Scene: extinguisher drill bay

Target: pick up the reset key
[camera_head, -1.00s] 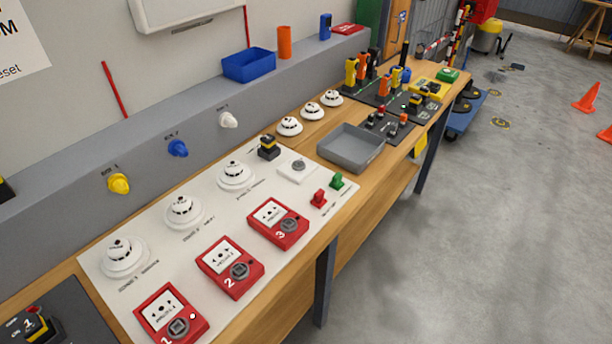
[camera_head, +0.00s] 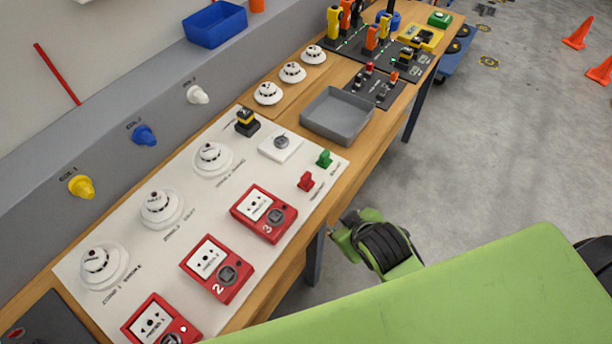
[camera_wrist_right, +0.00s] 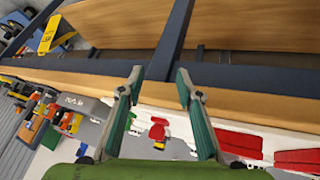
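I cannot tell for certain which part is the reset key. On the white panel (camera_head: 222,185), a small red key-like piece (camera_head: 306,181) and a green one (camera_head: 324,158) stand at the right edge; their labels are too small to read. A white plate with a round grey lock (camera_head: 281,144) lies behind them. My right gripper (camera_head: 346,230) is just off the table's front edge, below and right of the red piece. In the right wrist view its fingers (camera_wrist_right: 160,74) are spread and empty, with the red piece (camera_wrist_right: 158,130) beyond them. My left gripper is out of view.
Red call points (camera_head: 264,213) line the panel's front, with white detectors (camera_head: 212,159) behind. A black-and-yellow piece (camera_head: 247,122) stands at the panel's back edge. A grey tray (camera_head: 337,115) sits to the right. Open floor lies right of the table; orange cones (camera_head: 577,32) stand far off.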

